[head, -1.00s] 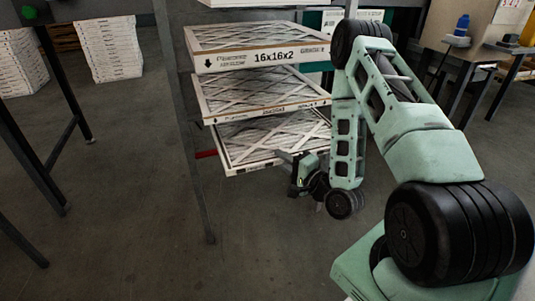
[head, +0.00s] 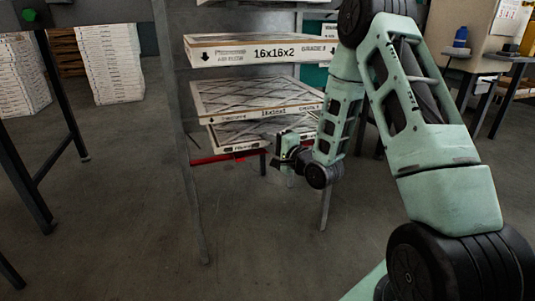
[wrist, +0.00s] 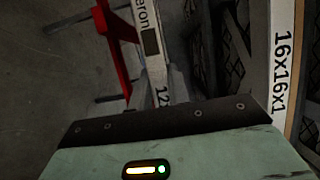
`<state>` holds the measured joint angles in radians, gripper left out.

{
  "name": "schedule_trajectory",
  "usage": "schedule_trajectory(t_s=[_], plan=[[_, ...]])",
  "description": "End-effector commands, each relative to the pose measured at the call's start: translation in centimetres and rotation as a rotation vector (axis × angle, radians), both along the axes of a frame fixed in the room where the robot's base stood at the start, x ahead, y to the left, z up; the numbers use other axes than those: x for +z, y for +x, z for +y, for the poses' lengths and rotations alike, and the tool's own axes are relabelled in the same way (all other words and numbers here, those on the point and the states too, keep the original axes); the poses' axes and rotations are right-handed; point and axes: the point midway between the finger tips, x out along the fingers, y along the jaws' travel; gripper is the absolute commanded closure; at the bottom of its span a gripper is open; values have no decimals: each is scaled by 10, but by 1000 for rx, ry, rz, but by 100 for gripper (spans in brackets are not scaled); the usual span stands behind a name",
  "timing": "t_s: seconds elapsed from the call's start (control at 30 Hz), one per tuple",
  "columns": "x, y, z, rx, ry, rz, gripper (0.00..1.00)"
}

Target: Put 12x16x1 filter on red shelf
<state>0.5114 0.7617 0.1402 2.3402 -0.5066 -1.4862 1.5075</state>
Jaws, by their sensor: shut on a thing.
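The 12x16x1 filter is a thin white-edged panel, low in the rack in the head view (head: 232,147). Its label edge, with "12" showing, is in the wrist view (wrist: 152,50). My gripper (head: 287,152) is shut on this edge; in the wrist view the fingers (wrist: 159,92) are on either side of it. The red shelf (head: 208,160) shows just below the held filter in the head view. Its red frame is left of the filter in the wrist view (wrist: 115,48). I cannot tell whether filter and shelf touch.
A 16x16x1 filter (head: 262,114) lies close above the held one; its edge is at right in the wrist view (wrist: 285,60). A 16x16x2 filter (head: 255,52) is higher up. A rack post (head: 187,140) stands at left. White stacks (head: 117,62) stand behind. Open floor is in front.

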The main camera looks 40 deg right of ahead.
Motion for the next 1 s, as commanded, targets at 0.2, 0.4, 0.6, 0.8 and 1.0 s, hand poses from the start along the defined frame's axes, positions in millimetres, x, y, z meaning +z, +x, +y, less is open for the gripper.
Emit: schedule_trajectory(t_s=[0.2,0.4,0.6,0.8,1.0], plan=[[-16,9,-2,1,-1,0,100],[-37,9,-2,1,-1,-2,100],[-35,9,-2,0,-1,-2,100],[-38,9,-2,0,-1,-1,100],[-38,9,-2,0,-1,-1,60]])
